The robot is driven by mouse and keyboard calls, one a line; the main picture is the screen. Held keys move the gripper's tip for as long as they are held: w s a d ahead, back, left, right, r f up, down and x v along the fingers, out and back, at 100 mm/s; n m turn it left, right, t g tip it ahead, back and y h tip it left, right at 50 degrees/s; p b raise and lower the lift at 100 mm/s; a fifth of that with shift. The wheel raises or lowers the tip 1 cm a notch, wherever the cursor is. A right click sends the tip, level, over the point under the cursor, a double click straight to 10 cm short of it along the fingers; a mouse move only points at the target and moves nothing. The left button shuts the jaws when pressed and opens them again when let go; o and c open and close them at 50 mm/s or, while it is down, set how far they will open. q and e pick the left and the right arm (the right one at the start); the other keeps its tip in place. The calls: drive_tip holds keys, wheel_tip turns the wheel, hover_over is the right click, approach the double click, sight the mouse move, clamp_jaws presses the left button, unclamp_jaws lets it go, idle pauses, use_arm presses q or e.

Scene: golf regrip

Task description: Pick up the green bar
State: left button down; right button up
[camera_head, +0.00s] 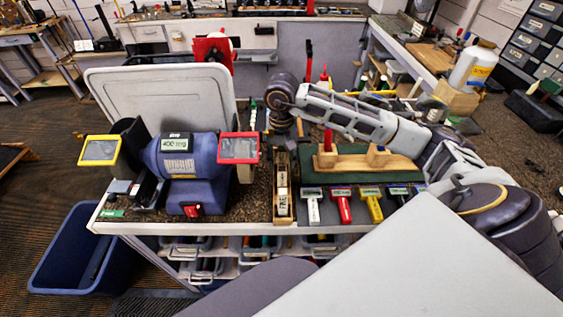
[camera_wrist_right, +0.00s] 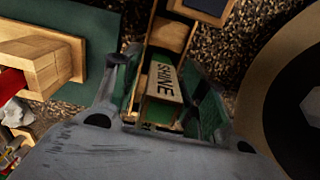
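A bar with a cream "SHINE" label and green sides (camera_wrist_right: 162,112) lies in a narrow wooden tray in the right wrist view. My right gripper (camera_wrist_right: 165,95) has its two fingers apart, one on each side of this bar. Whether either finger touches it I cannot tell. In the head view my right gripper (camera_head: 281,138) points down over the far end of the wooden tray (camera_head: 274,205), and it hides the green bar there. Other labelled bars (camera_head: 282,195) lie in the tray's near part. My left gripper is not in view.
A blue bench grinder (camera_head: 185,158) stands left of the tray. To the right are a wooden block stand (camera_head: 350,165) on a green mat (camera_head: 318,178) and several coloured brushes (camera_head: 342,205). A large dark round part (camera_wrist_right: 300,105) is close on the right in the wrist view.

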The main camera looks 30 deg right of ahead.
drive_tip(key=c, duration=0.7)
drive_tip(key=shift+c, duration=0.2)
drive_tip(key=shift+r, duration=0.15)
